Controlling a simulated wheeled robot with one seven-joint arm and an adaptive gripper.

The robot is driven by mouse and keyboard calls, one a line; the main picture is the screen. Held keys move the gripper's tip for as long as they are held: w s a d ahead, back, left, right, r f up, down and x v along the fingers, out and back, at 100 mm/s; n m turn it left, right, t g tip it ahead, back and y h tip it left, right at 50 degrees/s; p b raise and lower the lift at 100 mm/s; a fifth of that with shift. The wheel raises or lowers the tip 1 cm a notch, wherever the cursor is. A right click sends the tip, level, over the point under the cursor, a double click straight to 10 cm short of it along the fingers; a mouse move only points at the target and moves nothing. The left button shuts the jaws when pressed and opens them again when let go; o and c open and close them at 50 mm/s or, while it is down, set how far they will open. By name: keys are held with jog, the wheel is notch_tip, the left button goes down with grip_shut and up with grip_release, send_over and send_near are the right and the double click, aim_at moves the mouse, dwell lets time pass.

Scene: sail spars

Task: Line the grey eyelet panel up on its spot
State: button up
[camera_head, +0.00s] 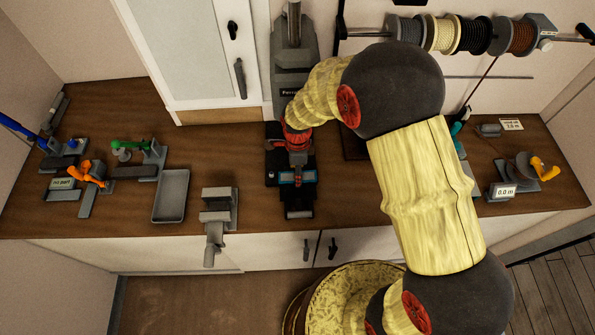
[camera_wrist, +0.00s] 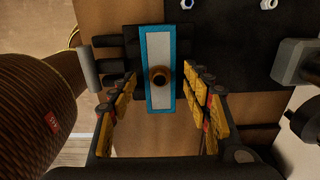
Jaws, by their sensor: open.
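The grey eyelet panel (camera_wrist: 153,55) lies inside a blue rectangular border (camera_wrist: 149,92) in the wrist view, its long side running up and down the picture. A round brown eyelet or stud (camera_wrist: 160,76) shows near its middle. My gripper (camera_wrist: 162,88) is open, with one finger on either side of the lower half of the panel and visible gaps on both sides. In the head view the blue border (camera_head: 298,182) shows in part at the front of the dark machine, below the end of my arm; my wrist covers much of this area.
A grey stand (camera_head: 218,208) is at the counter's front edge, left of the machine. An empty grey tray (camera_head: 171,196) and several clamps with coloured handles (camera_head: 90,172) lie further left. Rope spools (camera_head: 442,34) hang above. A reel with an orange handle (camera_head: 530,170) stands at right.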

jog(key=shift+r+p, duration=1.8)
jog(key=shift+r, duration=1.5)
